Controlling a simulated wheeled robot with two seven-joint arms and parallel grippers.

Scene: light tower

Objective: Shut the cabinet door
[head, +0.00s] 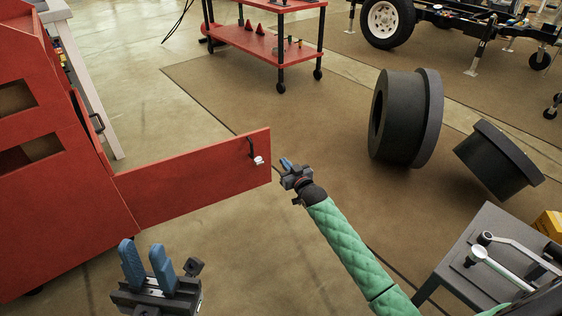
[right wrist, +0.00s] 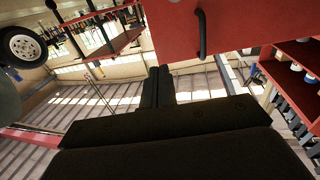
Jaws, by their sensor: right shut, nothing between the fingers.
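The red cabinet (head: 45,150) stands at the left of the head view. Its door (head: 190,180) stands wide open and reaches to the right, with a dark handle (head: 251,148) and a small white piece near its free edge. My right gripper (head: 286,166) is just right of that free edge, shut and empty; I cannot tell whether it touches the door. In the right wrist view its closed fingers (right wrist: 159,84) are below the red door panel (right wrist: 225,30) and its dark handle (right wrist: 201,32). My left gripper (head: 148,266) is open and empty in front of the cabinet, below the door.
A red wheeled cart (head: 265,42) stands at the back. Large dark cylindrical parts (head: 405,117) are on the brown mat to the right. A grey table (head: 480,240) with tools is at lower right. The floor beyond the door is clear.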

